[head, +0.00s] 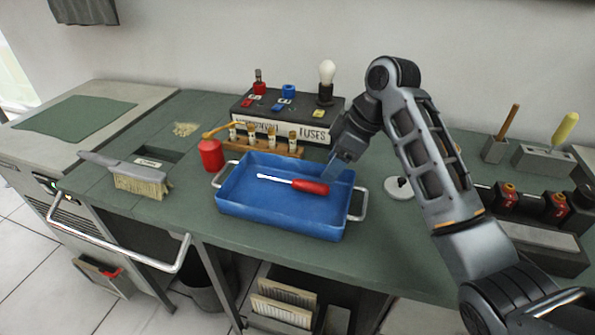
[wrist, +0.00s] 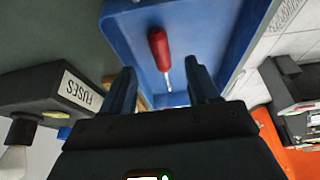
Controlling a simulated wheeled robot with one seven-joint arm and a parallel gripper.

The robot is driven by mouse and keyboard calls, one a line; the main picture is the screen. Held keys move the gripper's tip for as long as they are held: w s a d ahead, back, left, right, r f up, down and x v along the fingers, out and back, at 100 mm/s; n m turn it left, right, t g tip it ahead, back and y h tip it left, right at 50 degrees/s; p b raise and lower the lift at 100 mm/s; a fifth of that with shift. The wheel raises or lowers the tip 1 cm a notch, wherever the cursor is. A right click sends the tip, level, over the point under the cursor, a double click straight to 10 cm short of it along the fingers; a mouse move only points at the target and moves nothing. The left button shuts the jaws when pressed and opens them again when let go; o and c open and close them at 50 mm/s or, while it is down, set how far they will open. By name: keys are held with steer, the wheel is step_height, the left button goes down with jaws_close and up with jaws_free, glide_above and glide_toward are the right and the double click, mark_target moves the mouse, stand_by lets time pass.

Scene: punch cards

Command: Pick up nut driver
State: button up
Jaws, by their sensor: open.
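The nut driver (head: 293,184) has a red handle and a thin metal shaft. It lies in the blue tray (head: 285,226), with its handle toward the right. In the wrist view its red handle (wrist: 159,46) shows beyond and between my fingertips, with the shaft running down toward the gripper body. My gripper (head: 339,167) is over the right back part of the tray, above and to the right of the handle. In the wrist view both fingers (wrist: 160,78) are apart with nothing between them.
The black fuse box (head: 290,113), with a bulb (head: 327,74), stands behind the tray. A wooden rack (head: 264,146) of fuses sits between them. A red container (head: 211,154) and a brush (head: 140,181) are to the left. A white disc (head: 399,190) lies to the right.

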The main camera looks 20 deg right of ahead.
mark_target(318, 184)
steer(key=shift+w+a+f, duration=0.15)
steer(key=shift+f, duration=0.25)
steer(key=shift+p+x, duration=0.75)
steer(key=shift+x, duration=2.65)
steer(key=c, duration=1.1)
steer(key=shift+o, duration=0.2)
steer(key=shift+r, duration=0.1)
